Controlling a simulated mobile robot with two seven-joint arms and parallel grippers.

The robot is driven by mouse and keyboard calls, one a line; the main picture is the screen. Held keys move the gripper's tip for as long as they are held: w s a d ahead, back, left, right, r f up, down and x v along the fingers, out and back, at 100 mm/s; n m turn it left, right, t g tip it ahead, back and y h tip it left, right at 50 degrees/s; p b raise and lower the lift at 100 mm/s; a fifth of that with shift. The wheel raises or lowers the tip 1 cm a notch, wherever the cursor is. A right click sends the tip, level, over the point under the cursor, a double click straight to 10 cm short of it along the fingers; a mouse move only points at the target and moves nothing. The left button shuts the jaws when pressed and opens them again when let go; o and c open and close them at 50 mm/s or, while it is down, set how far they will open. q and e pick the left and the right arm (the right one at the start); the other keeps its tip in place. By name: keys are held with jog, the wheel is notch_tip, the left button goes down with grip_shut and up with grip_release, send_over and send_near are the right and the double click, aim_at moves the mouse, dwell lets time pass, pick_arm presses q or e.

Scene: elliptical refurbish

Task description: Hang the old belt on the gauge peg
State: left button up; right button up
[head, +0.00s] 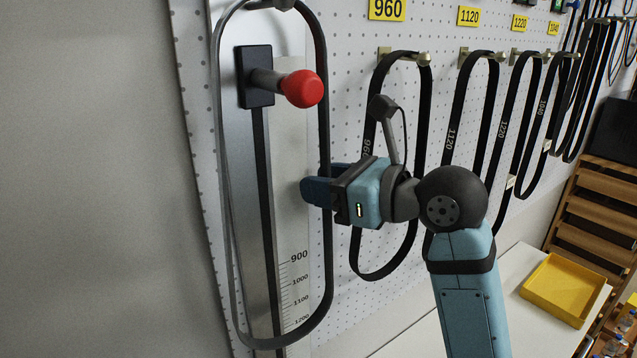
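A thin dark belt (217,130), which I take to be the old belt, hangs as a tall loop on the gauge at the left. Its top passes over a grey peg (284,4) at the upper picture edge; the exact contact is cut off. Its bottom curve hangs low over the gauge scale (294,290). My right gripper (318,190) is at the loop's right strand, with a blue finger in front of the strand. Whether the fingers press on it cannot be seen. My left gripper is not in view.
A red-tipped handle (302,88) on a black slider block (254,76) juts out inside the loop. Several belts, including the 960 belt (424,110), hang on a pegboard (345,60) to the right. A yellow tray (562,287) sits on a white surface (520,262) at lower right.

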jog(key=b+v, duration=0.2)
jog(key=v, duration=1)
jog(key=w+d+f+n+t+h, duration=0.1)
jog(key=w+d+f+n+h, duration=0.15)
jog(key=f, duration=0.75)
jog(key=w+d+f+n+t+h, duration=0.1)
jog(key=f+n+h, duration=0.15)
jog(key=f, duration=0.75)
jog(key=w+d+f+n+t+h, duration=0.1)
jog(key=w+d+f+n+t, duration=0.15)
jog(key=f, duration=0.65)
jog(key=s+d+f+n+g+h, duration=0.1)
jog(key=s+d+f+n+h, duration=0.1)
jog(key=s+f+n, duration=0.7)
jog(key=s+d+f+n+g+h, duration=0.1)
jog(key=s+f+n, duration=0.9)
jog(key=f, duration=1)
jog(key=shift+s+d+h, duration=0.7)
jog(key=shift+s+h, duration=0.25)
jog(key=shift+h, duration=0.05)
